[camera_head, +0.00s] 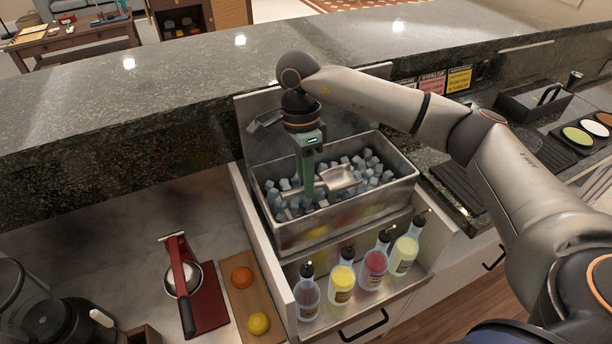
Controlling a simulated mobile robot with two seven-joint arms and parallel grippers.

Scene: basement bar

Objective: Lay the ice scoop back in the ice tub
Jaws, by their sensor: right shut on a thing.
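The steel ice tub (349,214) stands in the bar's recessed well and holds many ice cubes (372,166). My right gripper (304,205) points down into the tub's left half and is shut on the metal ice scoop (341,178). The scoop's bowl lies to the right of the fingers, over the ice and within the tub's rim. The fingers hide part of its handle. I cannot tell whether the scoop touches the ice. My left gripper is not in view.
Several bottles (342,285) stand in a rack in front of the tub. A red press (184,280) on a red board, an orange (241,277) and a lemon (258,323) lie to the left. A raised stone counter (180,90) runs behind. Condiment dishes (578,136) sit at the right.

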